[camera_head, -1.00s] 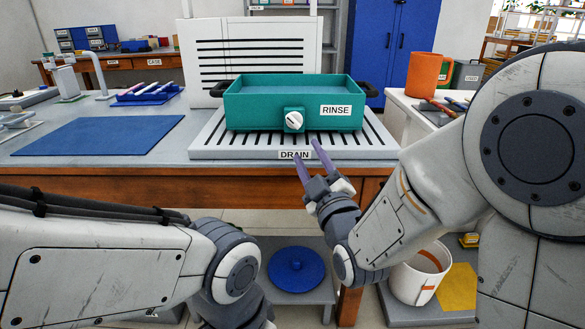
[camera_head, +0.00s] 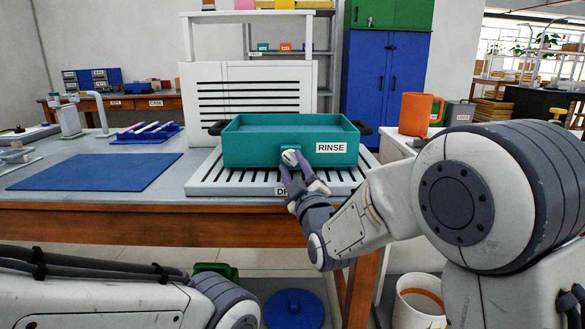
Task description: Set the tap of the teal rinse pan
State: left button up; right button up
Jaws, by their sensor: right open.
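The teal rinse pan (camera_head: 250,150) sits on the white slotted drain rack (camera_head: 214,187) and carries a RINSE label. Its round white tap knob (camera_head: 290,157) is on the front wall. My right gripper (camera_head: 292,166) is open, with its two purple fingers at the tap, one to each side of the knob in the picture. I cannot tell whether the fingers touch it. The gripper hides part of the DRAIN label below. My left arm comes in at the lower left; its gripper is out of view.
A blue mat (camera_head: 95,171) lies flat on the bench left of the rack. A blue tray with pens (camera_head: 148,133) is behind it. An orange cup (camera_head: 415,113) stands on the white side table at right. A white slotted panel (camera_head: 230,90) rises behind the pan.

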grip_shut()
